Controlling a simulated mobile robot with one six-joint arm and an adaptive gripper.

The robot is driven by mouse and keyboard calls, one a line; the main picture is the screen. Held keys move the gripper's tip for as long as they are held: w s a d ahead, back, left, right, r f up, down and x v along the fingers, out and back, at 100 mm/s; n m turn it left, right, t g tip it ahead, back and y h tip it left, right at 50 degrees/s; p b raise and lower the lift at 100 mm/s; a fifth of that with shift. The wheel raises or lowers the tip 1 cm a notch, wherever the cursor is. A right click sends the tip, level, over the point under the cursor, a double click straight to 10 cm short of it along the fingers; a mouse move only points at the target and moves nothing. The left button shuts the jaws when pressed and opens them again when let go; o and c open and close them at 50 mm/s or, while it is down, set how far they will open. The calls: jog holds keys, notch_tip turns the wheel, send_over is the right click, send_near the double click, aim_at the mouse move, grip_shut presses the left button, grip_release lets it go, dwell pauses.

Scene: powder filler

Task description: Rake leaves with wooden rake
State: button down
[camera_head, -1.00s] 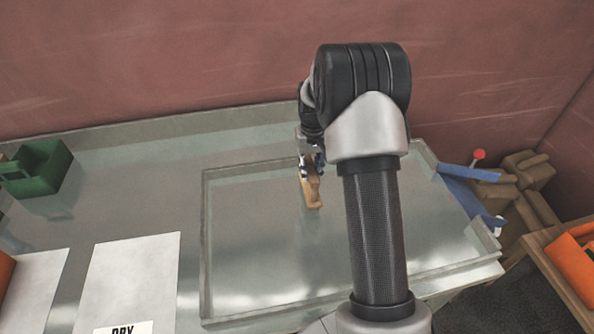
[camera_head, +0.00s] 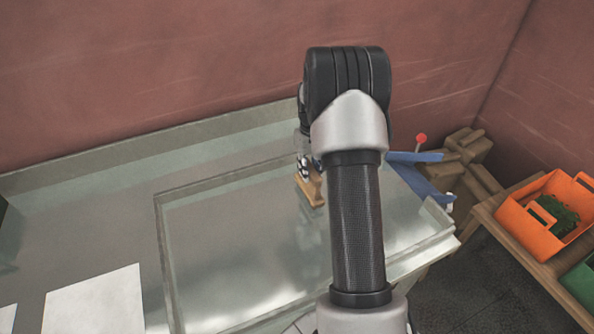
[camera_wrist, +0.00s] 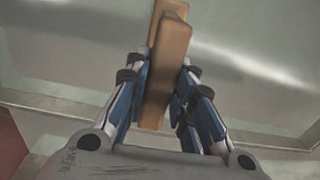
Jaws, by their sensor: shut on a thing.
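My gripper (camera_head: 306,170) is over the right part of the metal tray on the bench. It is shut on a small wooden rake (camera_head: 312,188), light brown. In the wrist view the rake (camera_wrist: 168,70) stands between my gripper's blue and grey fingers (camera_wrist: 160,95), its upper end reaching past them. Whether the rake touches the tray (camera_head: 160,235) is hard to tell. An orange bin (camera_head: 525,232) at the right holds dark green leaf-like stuff (camera_head: 562,215). No leaves show on the tray.
A wooden stand (camera_head: 490,215) carries the orange bin and a green bin (camera_head: 583,280). A blue piece (camera_head: 420,178) and a red-tipped stick (camera_head: 421,140) are right of the tray. White paper (camera_head: 95,302) lies at left. A red wall closes the back.

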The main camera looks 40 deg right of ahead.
jog(key=s+d+p, duration=0.2)
jog(key=s+d, duration=0.4)
jog(key=d, duration=0.7)
jog(key=s+d+p, duration=0.2)
jog(key=s+d, duration=0.4)
jog(key=d, duration=0.7)
notch_tip(320, 180, up, 6)
jog(key=p, duration=0.4)
jog(key=shift+w+a+r, duration=0.15)
jog(key=shift+a+r, duration=0.1)
dwell(0.5)
